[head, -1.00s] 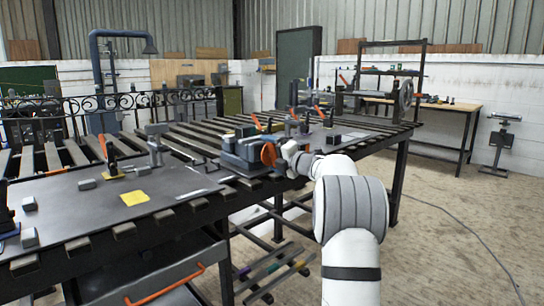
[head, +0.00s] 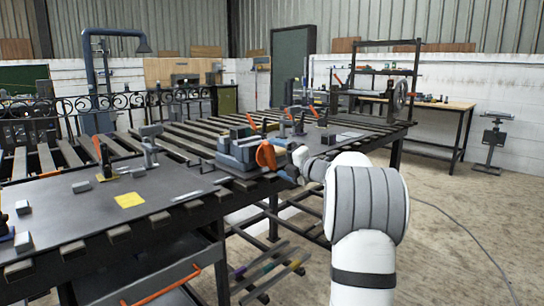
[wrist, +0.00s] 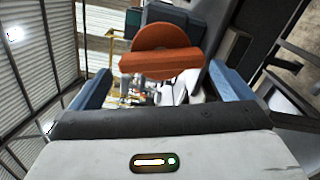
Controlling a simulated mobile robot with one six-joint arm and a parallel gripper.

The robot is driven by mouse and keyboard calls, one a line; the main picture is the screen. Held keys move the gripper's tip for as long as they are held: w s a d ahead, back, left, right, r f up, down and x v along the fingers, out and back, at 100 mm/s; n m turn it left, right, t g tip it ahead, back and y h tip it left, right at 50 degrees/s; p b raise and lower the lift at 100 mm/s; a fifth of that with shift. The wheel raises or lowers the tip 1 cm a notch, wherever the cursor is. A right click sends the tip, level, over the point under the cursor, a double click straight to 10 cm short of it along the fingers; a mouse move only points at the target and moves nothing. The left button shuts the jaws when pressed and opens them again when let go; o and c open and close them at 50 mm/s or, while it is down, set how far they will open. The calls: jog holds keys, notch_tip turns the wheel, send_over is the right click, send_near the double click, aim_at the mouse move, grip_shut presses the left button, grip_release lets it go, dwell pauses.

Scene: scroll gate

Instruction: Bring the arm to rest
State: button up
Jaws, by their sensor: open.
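My gripper (wrist: 158,72) is open in the wrist view, with one blue finger at each side and nothing clamped between them. An orange disc (wrist: 165,52) with a flat front edge lies just beyond the fingers, in front of a dark blue-grey body. In the head view my arm (head: 366,205) reaches from the lower right toward the table. Its white end is just right of the orange disc (head: 265,155) on the blue-grey vise (head: 237,150).
The slatted dark table (head: 160,190) carries clamps, small grey blocks and a yellow square (head: 129,200). A drawer with an orange handle (head: 165,287) is below it. A wooden workbench (head: 440,103) and a grey stand (head: 493,140) are at the back right. Floor at right is open, crossed by a cable.

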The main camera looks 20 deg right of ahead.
jog(key=shift+s+d, duration=0.2)
jog(key=shift+s, duration=0.3)
jog(key=s+a+r+m+g+h+p, duration=0.1)
jog(key=s+a+r+m+h+p, duration=0.35)
jog(key=r+m+p, duration=0.2)
jog(key=s+a+r+m+g+h+p, duration=0.1)
jog(key=s+a+r+m+h+p, duration=0.2)
jog(key=r+m+h+p, duration=0.35)
jog(key=s+a+f+m+g+y+p, duration=0.1)
jog(key=s+a+m+g+p, duration=0.3)
jog(key=s, duration=0.7)
jog(key=s+a+f+m+g+y+p, duration=0.2)
jog(key=s+a+m+g+p, duration=0.2)
jog(key=s+a, duration=0.3)
jog(key=s+a+f+m+g+y+p, duration=0.1)
jog(key=s+a+m+g+p, duration=0.3)
jog(key=s, duration=1.1)
jog(key=a+p, duration=0.2)
jog(key=shift+f+m+y+p, duration=0.3)
jog(key=shift+y+p, duration=0.05)
jog(key=shift+y, duration=0.05)
